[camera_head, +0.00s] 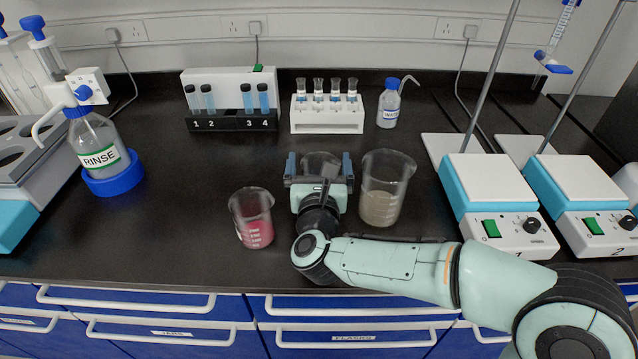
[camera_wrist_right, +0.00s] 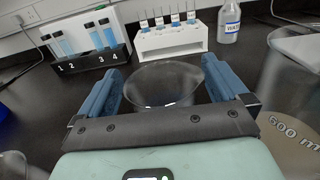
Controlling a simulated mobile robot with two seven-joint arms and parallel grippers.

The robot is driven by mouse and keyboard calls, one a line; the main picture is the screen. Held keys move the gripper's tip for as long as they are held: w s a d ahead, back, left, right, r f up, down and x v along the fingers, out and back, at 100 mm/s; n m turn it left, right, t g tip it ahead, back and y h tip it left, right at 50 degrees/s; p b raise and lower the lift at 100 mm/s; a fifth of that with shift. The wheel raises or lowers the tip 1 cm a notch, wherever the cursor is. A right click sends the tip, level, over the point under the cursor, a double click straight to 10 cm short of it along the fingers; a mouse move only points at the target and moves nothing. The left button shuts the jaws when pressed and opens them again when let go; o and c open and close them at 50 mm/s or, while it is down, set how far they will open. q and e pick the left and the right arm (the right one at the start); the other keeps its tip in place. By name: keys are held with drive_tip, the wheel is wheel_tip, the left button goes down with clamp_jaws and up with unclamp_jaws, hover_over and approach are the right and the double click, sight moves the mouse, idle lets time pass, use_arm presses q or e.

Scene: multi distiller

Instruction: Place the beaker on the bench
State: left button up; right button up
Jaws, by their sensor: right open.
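A clear beaker (camera_head: 321,160) is in the middle of the black bench (camera_head: 180,215). It looks empty, and my right gripper hides its lower part in the head view. It also shows in the right wrist view (camera_wrist_right: 163,84), with its round rim between the fingers. My right gripper (camera_head: 319,168) is open, with one blue finger on each side of the beaker. I cannot tell whether a finger touches the glass. The beaker appears upright on the bench, but its base is hidden. My left gripper is not in view.
A beaker of pink liquid (camera_head: 254,222) stands close on the left, and a larger beaker of cloudy liquid (camera_head: 382,200) close on the right. Racks (camera_head: 328,123) and a wash bottle (camera_head: 389,106) stand behind. Hotplates (camera_head: 490,190) are at the right. The bench's left middle is clear.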

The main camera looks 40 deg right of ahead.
drive_tip(key=shift+x, duration=0.95)
drive_tip(key=shift+s, duration=0.1)
drive_tip(key=c, duration=1.5)
drive_tip(key=shift+r, duration=0.1)
